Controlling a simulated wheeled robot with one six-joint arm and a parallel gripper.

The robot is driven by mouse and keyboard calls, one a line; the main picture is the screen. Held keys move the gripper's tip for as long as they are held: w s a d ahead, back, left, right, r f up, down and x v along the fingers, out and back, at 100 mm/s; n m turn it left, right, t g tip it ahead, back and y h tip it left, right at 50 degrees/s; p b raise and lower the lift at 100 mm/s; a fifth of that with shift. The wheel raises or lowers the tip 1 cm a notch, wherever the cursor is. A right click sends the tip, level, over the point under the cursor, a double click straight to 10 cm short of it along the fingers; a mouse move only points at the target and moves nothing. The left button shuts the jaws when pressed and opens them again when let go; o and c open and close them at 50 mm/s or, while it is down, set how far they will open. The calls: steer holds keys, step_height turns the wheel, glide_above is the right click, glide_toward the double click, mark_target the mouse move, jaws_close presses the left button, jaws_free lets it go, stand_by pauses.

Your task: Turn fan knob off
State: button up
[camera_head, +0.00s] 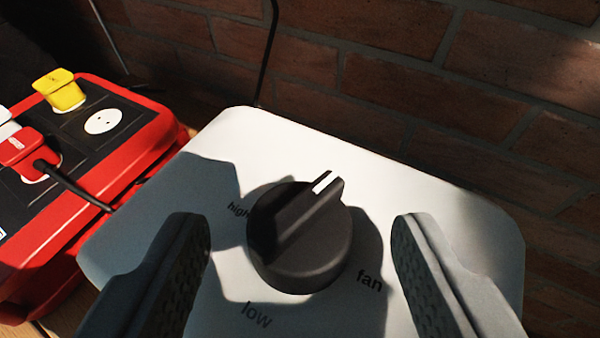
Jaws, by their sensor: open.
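The fan knob (298,237) is a round dark grey dial with a raised grip bar. It sits on a white control box (390,180). The white mark on its bar points to the upper right, away from the printed words "high" at left, "low" at lower left and "fan" at lower right. No "off" label is visible. My gripper (305,235) is open, with one finger left of the knob and the other right of it. Both fingers appear apart from the knob.
A red power strip (150,160) with a yellow plug (60,90), a red plug (25,150) and a black cable stands at the left, beside the box. A brick wall (370,70) rises behind. A thin black cord (267,55) runs up the wall behind the box.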

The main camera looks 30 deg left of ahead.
steer(key=shift+x, duration=0.8)
steer(key=c, duration=1)
steer(key=shift+w+d+n+g+y, duration=0.15)
steer(key=shift+n+g+y, duration=1.15)
steer(key=shift+n+y, duration=0.35)
steer(key=o, duration=1)
steer(key=v, duration=1.7)
steer(key=shift+r, duration=0.2)
